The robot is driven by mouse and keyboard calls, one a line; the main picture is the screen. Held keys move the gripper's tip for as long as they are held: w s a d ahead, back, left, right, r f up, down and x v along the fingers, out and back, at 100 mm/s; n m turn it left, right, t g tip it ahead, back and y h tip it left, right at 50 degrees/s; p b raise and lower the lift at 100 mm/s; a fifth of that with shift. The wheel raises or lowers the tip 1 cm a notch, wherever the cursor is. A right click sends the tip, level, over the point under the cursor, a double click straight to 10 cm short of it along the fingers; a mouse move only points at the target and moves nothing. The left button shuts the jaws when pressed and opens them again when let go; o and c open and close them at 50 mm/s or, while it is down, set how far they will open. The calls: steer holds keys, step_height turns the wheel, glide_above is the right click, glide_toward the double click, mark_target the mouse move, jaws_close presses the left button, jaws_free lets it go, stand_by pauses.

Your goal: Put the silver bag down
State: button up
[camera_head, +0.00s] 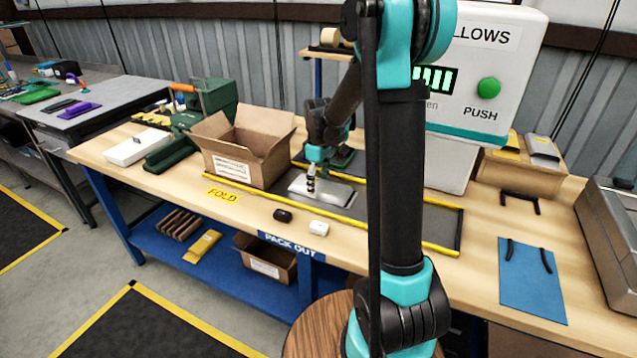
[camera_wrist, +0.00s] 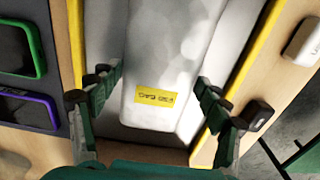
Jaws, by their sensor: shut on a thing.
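The silver bag (camera_head: 335,194) is pale and flat, low over the grey mat (camera_head: 400,216) between yellow strips in the head view. In the wrist view the silver bag (camera_wrist: 165,60) lies between my two fingers, with a yellow label near its close end. My gripper (camera_head: 311,182) is shut on it from above, its fingers at either side of the bag in the wrist view (camera_wrist: 158,92). The bag's underside is hidden, so I cannot tell whether it touches the mat.
An open cardboard carton (camera_head: 236,165) stands left of my gripper. A black item (camera_head: 282,215) and a white item (camera_head: 319,228) lie outside the front yellow strip. A white machine (camera_head: 450,155) stands behind the mat. The mat's right part is clear.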

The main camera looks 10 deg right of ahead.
steer(key=shift+f, duration=0.1)
steer(key=o, duration=1.2)
